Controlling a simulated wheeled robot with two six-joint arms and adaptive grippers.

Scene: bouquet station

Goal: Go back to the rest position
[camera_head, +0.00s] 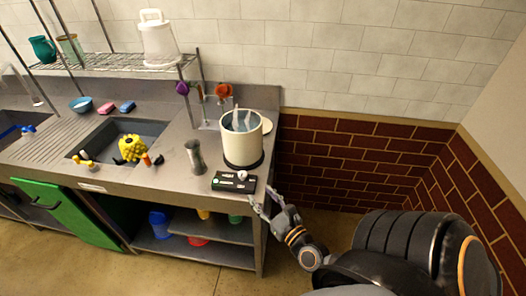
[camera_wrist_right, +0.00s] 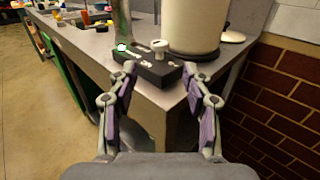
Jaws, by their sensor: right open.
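My right gripper (camera_head: 262,197) is at the front right corner of the steel counter (camera_head: 190,184). In the right wrist view the right gripper (camera_wrist_right: 159,68) has its two fingers spread wide with nothing between them. Beyond the fingertips lies a black box (camera_head: 228,182) with a pale knob on top; the box also shows in the right wrist view (camera_wrist_right: 152,72). I cannot tell whether a fingertip touches the box or the counter edge. My left gripper is in neither view.
A cream pot (camera_head: 243,143) stands behind the box, and a grey-green vase (camera_head: 194,157) stands left of it. A sink with yellow flowers (camera_head: 131,148) is further left. A wire shelf (camera_head: 130,62) hangs above. Floor is open before the counter; a brick wall (camera_head: 360,160) rises right.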

